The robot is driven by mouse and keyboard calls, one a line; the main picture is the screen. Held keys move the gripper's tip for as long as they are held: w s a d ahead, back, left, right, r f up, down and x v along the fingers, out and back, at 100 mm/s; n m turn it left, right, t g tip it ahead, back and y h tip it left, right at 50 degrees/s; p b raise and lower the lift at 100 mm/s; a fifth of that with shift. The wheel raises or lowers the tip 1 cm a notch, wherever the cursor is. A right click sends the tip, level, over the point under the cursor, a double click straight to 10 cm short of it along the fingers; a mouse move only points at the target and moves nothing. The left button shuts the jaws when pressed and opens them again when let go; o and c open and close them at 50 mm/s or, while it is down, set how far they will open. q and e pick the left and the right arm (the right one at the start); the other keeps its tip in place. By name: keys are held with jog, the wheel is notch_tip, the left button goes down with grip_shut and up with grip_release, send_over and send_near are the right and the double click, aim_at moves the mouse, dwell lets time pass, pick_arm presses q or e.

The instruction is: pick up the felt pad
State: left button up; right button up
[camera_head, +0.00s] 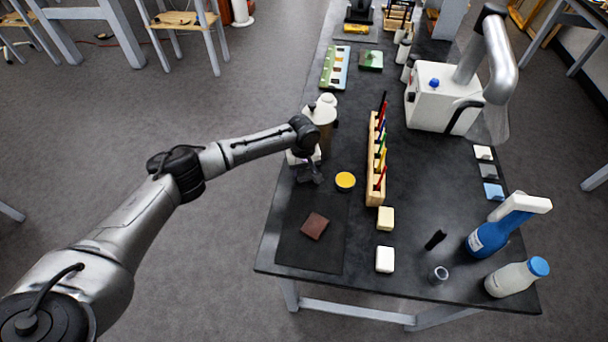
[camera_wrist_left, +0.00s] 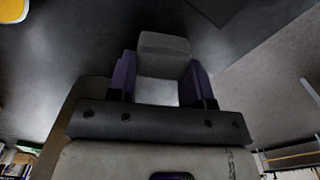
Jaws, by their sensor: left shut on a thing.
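My left gripper (camera_head: 309,176) is over the near left part of the table, just above the top of the dark mat. In the left wrist view its purple fingers (camera_wrist_left: 162,82) are shut on a grey, soft-edged block with a pale lower face, which I take to be the felt pad (camera_wrist_left: 165,45). In the head view the gripper hides most of this piece. I cannot tell whether it still touches the table. My right gripper is in neither view.
A brown square (camera_head: 315,225) lies on the dark mat (camera_head: 322,255). A yellow round lid (camera_head: 345,181) and a wooden rack (camera_head: 375,185) of coloured sticks stand right of the gripper. A pale jar (camera_head: 319,116) stands close behind it. Bottles (camera_head: 515,278) stand at the right.

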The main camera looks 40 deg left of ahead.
aim_at(306, 171)
pick_arm(q)
jog(key=shift+r, duration=0.1)
jog(key=shift+r, duration=0.6)
jog(key=r, duration=0.1)
jog(key=d+r+p, duration=0.1)
jog(key=r, duration=0.1)
jog(key=shift+r, duration=0.2)
jog(key=d+r+p, duration=0.1)
jog(key=d+r, duration=0.5)
jog(key=d, duration=0.4)
jog(key=shift+d+p, duration=0.3)
jog(key=shift+d, duration=0.05)
jog(key=shift+w+r, duration=0.1)
jog(key=o, duration=0.4)
jog(key=c, duration=0.3)
